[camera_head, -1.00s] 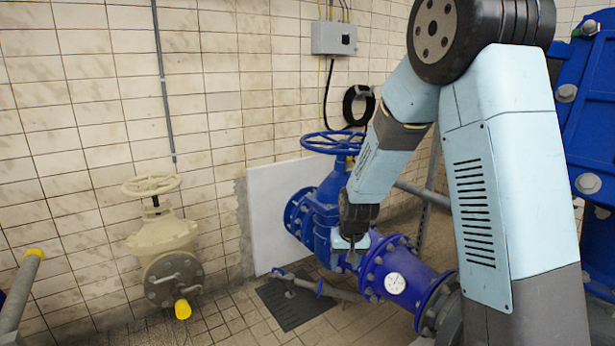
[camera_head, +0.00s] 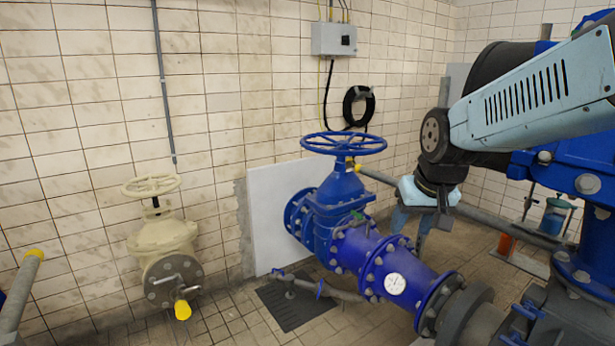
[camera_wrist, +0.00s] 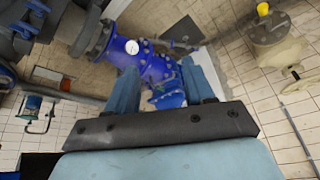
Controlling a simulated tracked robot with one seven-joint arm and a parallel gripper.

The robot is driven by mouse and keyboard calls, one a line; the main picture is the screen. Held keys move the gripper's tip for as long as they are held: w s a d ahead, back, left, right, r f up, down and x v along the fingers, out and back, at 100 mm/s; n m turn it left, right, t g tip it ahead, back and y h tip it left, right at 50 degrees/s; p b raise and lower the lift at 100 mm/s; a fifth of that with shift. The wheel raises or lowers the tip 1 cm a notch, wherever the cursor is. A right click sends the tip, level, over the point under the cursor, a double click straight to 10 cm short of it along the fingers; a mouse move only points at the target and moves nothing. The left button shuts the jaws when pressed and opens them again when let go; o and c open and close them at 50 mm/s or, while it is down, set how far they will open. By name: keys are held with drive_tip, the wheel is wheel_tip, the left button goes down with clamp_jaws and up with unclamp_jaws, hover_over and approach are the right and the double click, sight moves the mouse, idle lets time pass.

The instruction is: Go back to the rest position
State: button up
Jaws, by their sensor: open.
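My gripper (camera_head: 442,212) hangs at the right of the head view, beside the blue pipe and clear of it. In the wrist view its two blue fingers (camera_wrist: 161,88) stand wide apart with nothing held between them. The blue valve with its handwheel (camera_head: 343,144) stands left of my gripper in the head view. The blue pipe (camera_head: 375,252) with a round white gauge (camera_head: 395,284) runs from it toward the lower right. In the wrist view the pipe (camera_wrist: 122,48) shows beyond the fingers. My folded arm covers part of the right side.
A cream valve (camera_head: 163,245) is on the tiled wall at left. A grey box (camera_head: 334,39) and a black cable coil (camera_head: 358,106) hang on the wall. An orange-and-blue item (camera_head: 553,217) stands at right. A dark floor grate (camera_head: 294,307) lies below the pipe.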

drive_tip(key=s+d+r, duration=0.1)
drive_tip(key=s+r, duration=0.1)
drive_tip(key=s, duration=0.3)
drive_tip(key=s+d+r+t, duration=0.1)
drive_tip(key=s+d, duration=0.1)
drive_tip(key=s, duration=0.4)
drive_tip(key=shift+r+h, duration=0.4)
